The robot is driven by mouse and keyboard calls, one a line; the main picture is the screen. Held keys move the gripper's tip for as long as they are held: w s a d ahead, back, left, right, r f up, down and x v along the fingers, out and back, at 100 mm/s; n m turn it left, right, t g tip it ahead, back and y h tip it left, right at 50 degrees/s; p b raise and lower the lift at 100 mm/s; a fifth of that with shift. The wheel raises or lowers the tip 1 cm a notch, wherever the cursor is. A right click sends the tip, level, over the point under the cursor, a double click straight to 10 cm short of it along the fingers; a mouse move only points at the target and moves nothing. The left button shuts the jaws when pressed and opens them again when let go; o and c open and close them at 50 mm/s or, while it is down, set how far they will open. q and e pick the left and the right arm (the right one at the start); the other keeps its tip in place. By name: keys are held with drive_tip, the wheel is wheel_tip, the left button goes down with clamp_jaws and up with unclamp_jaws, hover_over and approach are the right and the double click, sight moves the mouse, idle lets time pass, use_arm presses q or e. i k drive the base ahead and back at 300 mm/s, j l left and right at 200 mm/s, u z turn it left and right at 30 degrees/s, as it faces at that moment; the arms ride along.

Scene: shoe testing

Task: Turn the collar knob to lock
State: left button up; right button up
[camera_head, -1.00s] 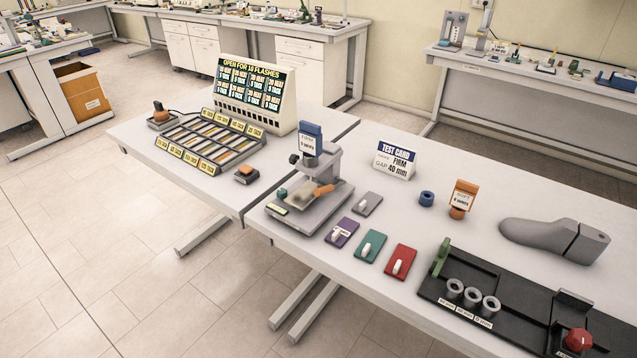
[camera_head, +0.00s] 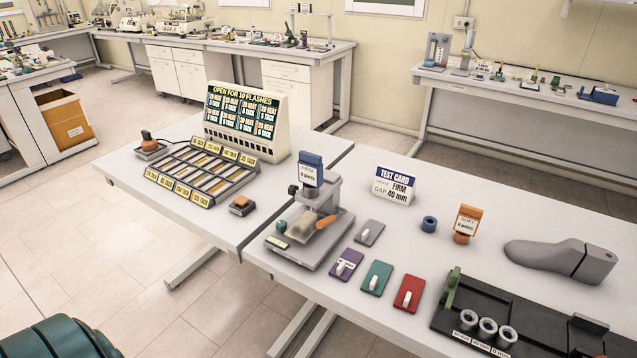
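A small tester stand (camera_head: 318,232) sits near the front of the table, left of centre. It carries a blue labelled block (camera_head: 311,170) on top and a small dark knob (camera_head: 293,190) on its left side. I cannot tell whether this is the collar knob or whether it is locked. An orange-tipped piece (camera_head: 326,222) lies on its plate. A black fixture (camera_head: 560,332) with several grey rings lies at the lower right, partly cut off by the frame. The red knob seen on it earlier is outside the frame or barely at its edge. Neither gripper is in view.
Grey, purple, teal and red (camera_head: 409,293) switch plates lie right of the stand. Behind are a test card (camera_head: 394,185), a blue ring (camera_head: 429,224), an orange labelled block (camera_head: 466,223) and a grey shoe last (camera_head: 562,260). A sample tray (camera_head: 200,172) stands left.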

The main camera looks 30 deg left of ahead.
sight(293, 189)
drive_tip(key=j+z, duration=0.15)
drive_tip(key=j, duration=0.7)
drive_tip(key=j+z, duration=0.2)
drive_tip(key=j, duration=0.65)
drive_tip(key=k+j+z, duration=0.15)
drive_tip(key=j, duration=0.65)
drive_tip(key=k+j, duration=0.1)
drive_tip(key=j, duration=0.15)
drive_tip(key=j+z, duration=0.1)
drive_tip(key=j, duration=0.15)
drive_tip(key=k, duration=0.05)
